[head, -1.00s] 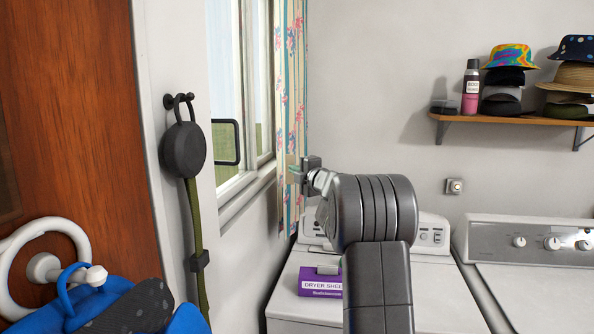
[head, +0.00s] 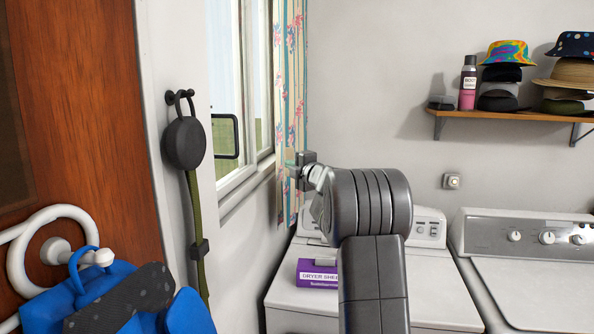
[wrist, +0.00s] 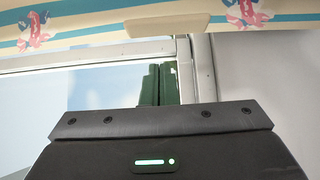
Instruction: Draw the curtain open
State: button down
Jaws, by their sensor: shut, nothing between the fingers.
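The curtain (head: 290,90), cream with blue stripes and pink flowers, hangs bunched in a narrow strip at the right side of the window (head: 240,90). Its floral cloth also spans the top of the wrist view (wrist: 85,20), with a plain tan tab (wrist: 150,21) on it. My gripper (head: 290,170) is at the lower part of the curtain in the head view. In the wrist view its two dark green fingers (wrist: 158,84) are together with nothing between them, below the cloth in the picture. I cannot tell whether they touch it.
A white dryer (head: 405,290) with a purple dryer-sheet box (head: 318,274) stands below my arm, and a second machine (head: 535,285) is to the right. A shelf (head: 500,115) holds hats and a bottle. A black leash (head: 184,145) hangs at left.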

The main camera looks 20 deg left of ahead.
jog(key=b+v, duration=0.2)
jog(key=v, duration=0.7)
jog(key=shift+d+f+b, duration=0.15)
jog(key=shift+d+b, duration=0.05)
jog(key=shift+b, duration=0.15)
jog(key=w+d+p+x, duration=0.1)
jog(key=p+x, duration=0.3)
jog(key=x, duration=0.7)
jog(key=shift+w, duration=0.75)
jog(key=shift+w, duration=0.1)
